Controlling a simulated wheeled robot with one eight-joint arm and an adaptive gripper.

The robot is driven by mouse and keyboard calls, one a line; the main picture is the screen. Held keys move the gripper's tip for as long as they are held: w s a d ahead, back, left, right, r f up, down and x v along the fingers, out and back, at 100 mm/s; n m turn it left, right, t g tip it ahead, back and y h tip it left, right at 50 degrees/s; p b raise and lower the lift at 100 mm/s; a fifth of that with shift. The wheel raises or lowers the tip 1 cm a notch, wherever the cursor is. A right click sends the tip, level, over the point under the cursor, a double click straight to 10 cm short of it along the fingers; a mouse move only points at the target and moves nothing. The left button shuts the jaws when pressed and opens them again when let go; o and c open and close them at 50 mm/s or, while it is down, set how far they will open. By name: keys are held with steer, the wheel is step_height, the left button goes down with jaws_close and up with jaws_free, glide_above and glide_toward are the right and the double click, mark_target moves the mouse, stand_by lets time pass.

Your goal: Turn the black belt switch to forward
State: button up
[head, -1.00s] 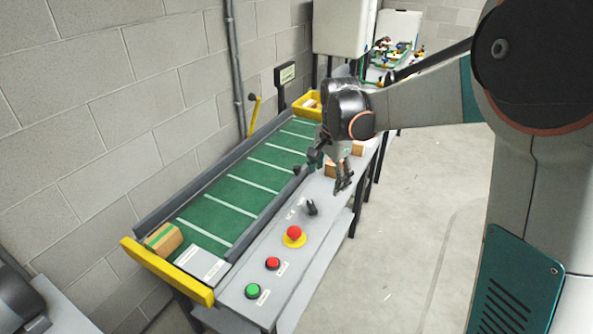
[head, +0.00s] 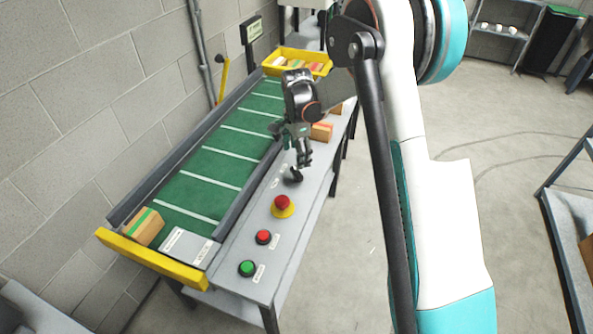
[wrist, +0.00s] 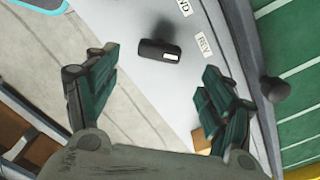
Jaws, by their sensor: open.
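The black belt switch (head: 293,176) stands on the grey control panel beside the green belt (head: 210,180). In the wrist view the switch (wrist: 160,51) is a black knob with a white mark on its right end. Labels near it read "REV" (wrist: 203,45) and, partly cut off, one ending in "WD" (wrist: 184,8). My gripper (head: 303,160) is just above the switch in the head view. In the wrist view my gripper (wrist: 150,85) has its two fingers wide apart, with the switch ahead between them, not touching.
A red mushroom button (head: 282,204) on a yellow base, a red button (head: 263,237) and a green button (head: 247,268) line the panel. A carton (head: 321,131) sits beyond the switch. A yellow-ended guard (head: 150,262) closes the belt's near end.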

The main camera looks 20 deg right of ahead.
mark_target(297, 175)
step_height(297, 175, down, 7)
steer(key=shift+b, duration=0.8)
steer(key=shift+c, duration=0.6)
steer(key=c, duration=0.9)
